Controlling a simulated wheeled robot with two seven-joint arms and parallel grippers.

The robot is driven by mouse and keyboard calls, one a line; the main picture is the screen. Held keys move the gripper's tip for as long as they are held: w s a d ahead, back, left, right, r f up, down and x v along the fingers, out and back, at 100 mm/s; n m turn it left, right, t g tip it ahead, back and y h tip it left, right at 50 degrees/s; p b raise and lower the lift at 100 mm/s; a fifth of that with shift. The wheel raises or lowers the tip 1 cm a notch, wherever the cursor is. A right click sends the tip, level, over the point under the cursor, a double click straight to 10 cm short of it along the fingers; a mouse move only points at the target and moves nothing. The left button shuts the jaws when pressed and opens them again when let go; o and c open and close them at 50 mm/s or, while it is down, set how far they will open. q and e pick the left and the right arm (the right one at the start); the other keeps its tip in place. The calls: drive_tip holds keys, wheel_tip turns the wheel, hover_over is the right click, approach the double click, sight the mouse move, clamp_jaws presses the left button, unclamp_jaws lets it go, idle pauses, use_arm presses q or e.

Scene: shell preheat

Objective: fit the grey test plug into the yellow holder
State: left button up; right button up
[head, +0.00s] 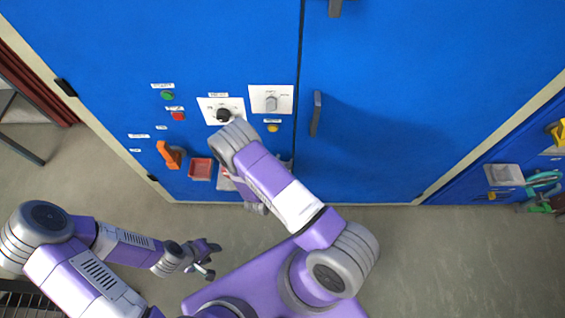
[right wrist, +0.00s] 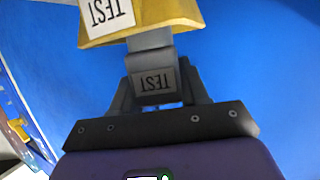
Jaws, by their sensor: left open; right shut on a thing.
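The grey test plug (right wrist: 153,82), with a TEST label, is between the fingers of my right gripper (right wrist: 155,95) in the right wrist view. My right gripper is shut on it. The yellow holder (right wrist: 168,16), with a white TEST label, is directly above the plug in that view. The plug's upper end overlaps the holder's lower edge; I cannot tell whether it is inside or only in front. In the head view my right arm hides the plug and holder. My left gripper (head: 208,262) is open and empty, low at the left, away from the cabinet.
The blue cabinet (head: 400,110) carries a black knob (head: 223,115), a grey switch (head: 271,103), an orange lever (head: 168,155), a red tray (head: 201,169) and a door handle (head: 316,113). Teal and green items (head: 543,182) are at the far right. Grey floor is clear at right.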

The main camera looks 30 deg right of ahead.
drive_tip(key=shift+f, duration=0.4)
drive_tip(key=o, duration=0.8)
drive_tip(key=shift+r, duration=0.1)
drive_tip(key=shift+r, duration=0.1)
drive_tip(key=shift+r, duration=0.3)
drive_tip(key=p+v, duration=0.2)
drive_tip(key=v, duration=1)
drive_tip(key=s+a+f+n+g+y, duration=0.1)
drive_tip(key=a+f+n+g+y, duration=0.25)
drive_tip(key=f+y, duration=0.4)
drive_tip(key=s+a+r+n+g+y, duration=0.3)
drive_tip(key=s+a+n+g+y, duration=0.1)
drive_tip(key=s+y, duration=0.4)
drive_tip(key=shift+a+r+n, duration=0.2)
drive_tip(key=shift+r+n, duration=0.15)
drive_tip(key=shift+r, duration=0.05)
